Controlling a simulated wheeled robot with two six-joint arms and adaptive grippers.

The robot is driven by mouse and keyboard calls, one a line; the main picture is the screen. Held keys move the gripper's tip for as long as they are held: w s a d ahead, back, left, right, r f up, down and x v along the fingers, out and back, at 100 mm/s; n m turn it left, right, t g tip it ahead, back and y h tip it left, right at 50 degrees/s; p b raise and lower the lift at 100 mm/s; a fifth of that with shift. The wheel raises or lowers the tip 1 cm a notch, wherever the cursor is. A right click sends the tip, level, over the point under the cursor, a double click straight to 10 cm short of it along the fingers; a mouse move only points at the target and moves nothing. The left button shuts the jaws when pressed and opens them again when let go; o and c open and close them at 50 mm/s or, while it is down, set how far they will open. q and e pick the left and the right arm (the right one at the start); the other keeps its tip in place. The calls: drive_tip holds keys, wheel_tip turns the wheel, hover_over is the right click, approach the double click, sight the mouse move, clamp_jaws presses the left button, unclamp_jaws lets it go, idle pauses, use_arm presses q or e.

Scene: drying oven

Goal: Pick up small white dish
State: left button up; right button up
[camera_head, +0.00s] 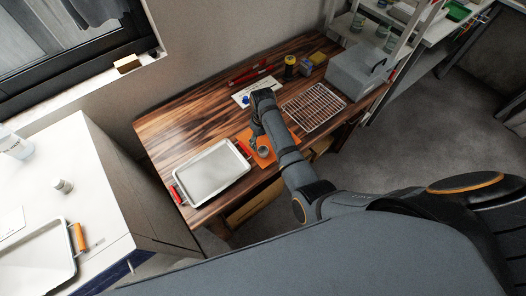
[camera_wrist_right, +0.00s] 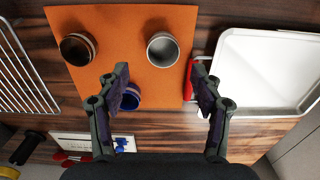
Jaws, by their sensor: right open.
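The small white dish (camera_wrist_right: 162,50) is a round, open-topped cup with a pale rim and grey inside. It stands upright on an orange mat (camera_wrist_right: 118,25), near the mat's edge beside the tray. It also shows in the head view (camera_head: 263,150), beside my right arm. My right gripper (camera_wrist_right: 161,82) is open and empty above the mat, with its fingers apart and the dish just beyond the fingertips, not between them. In the head view my right gripper (camera_head: 256,138) points down over the mat. My left gripper is in neither view.
A brown dish (camera_wrist_right: 77,48) and a blue dish (camera_wrist_right: 130,96), partly behind a finger, share the mat. A white tray (camera_head: 210,172) with red handles lies beside it. A wire rack (camera_head: 314,106) and a grey box (camera_head: 355,73) are to the right.

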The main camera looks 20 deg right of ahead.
sight(263, 149)
drive_tip(key=f, duration=0.2)
drive_tip(key=s+f, duration=0.1)
drive_tip(key=f, duration=0.1)
drive_tip(key=shift+a+f+p, duration=0.1)
drive_tip(key=shift+f+p, duration=0.05)
drive_tip(key=shift+p, duration=0.25)
drive_tip(key=shift+w+f, duration=0.1)
drive_tip(key=shift+f, duration=0.35)
drive_tip(key=shift+c, duration=0.4)
drive_tip(key=shift+r, duration=0.1)
drive_tip(key=c, duration=1.1)
